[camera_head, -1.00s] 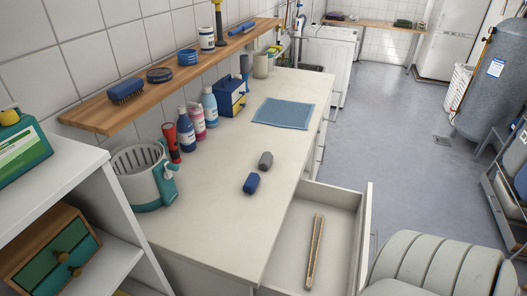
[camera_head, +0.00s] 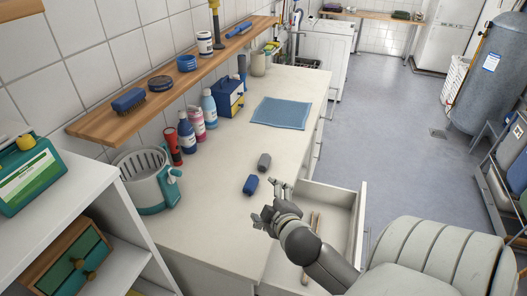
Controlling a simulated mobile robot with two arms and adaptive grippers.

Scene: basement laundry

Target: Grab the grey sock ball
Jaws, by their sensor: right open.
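The grey sock ball (camera_head: 264,161) lies on the pale countertop (camera_head: 220,222), just behind a blue rolled sock ball (camera_head: 250,185). My right gripper (camera_head: 267,202) has come in from the lower right, over the counter's front edge and the open drawer. It is open and empty, nearer to the blue ball than to the grey one, and apart from the grey one. My left gripper is not in view.
The open drawer (camera_head: 355,215) holds a long wooden item, partly hidden by my arm. A blue cloth (camera_head: 281,113) lies farther back. Bottles (camera_head: 209,108), a red flashlight (camera_head: 173,146) and a white-teal basket (camera_head: 146,178) line the wall side under a wooden shelf (camera_head: 95,124).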

